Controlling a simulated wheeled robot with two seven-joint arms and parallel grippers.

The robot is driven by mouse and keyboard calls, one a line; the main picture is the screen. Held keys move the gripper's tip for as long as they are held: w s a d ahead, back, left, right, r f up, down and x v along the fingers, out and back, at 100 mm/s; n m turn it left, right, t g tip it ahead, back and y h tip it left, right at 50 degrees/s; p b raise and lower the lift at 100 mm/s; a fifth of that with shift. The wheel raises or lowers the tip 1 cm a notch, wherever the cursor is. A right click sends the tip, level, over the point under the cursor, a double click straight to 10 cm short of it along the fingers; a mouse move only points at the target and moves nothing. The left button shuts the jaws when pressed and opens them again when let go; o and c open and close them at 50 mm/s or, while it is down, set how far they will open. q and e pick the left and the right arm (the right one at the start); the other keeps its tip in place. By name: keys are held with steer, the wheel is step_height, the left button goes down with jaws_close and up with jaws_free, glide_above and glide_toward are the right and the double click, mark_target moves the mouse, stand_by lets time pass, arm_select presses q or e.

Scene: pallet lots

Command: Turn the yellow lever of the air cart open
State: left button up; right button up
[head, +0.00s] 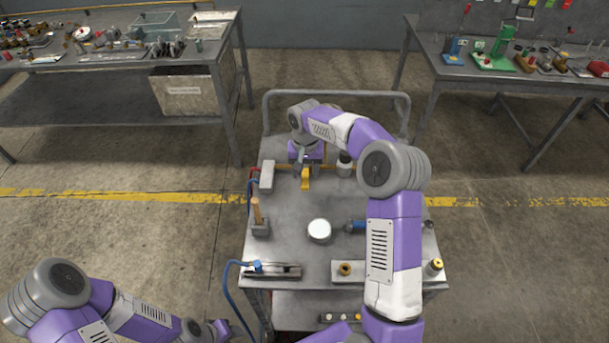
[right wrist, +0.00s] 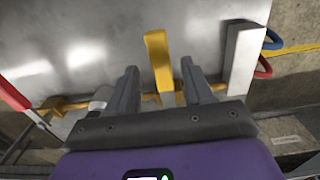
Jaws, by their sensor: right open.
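The air cart (head: 290,205) is a grey metal trolley in the middle of the head view. Its yellow lever (head: 306,181) shows at the far part of the top, just below my right gripper (head: 303,163). In the right wrist view the yellow lever (right wrist: 157,60) stands across a brass-coloured pipe (right wrist: 72,103). My right gripper (right wrist: 159,70) is open there, one finger on each side of the lever, with visible gaps. Its palm hides part of the pipe.
A pale block (head: 267,177) stands left of the lever. Cluttered benches (head: 195,52) (head: 440,68) stand behind. The floor beside the cart is clear.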

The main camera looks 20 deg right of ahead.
steer(key=shift+f, duration=0.9)
steer(key=shift+w, duration=0.1)
jaws_close()
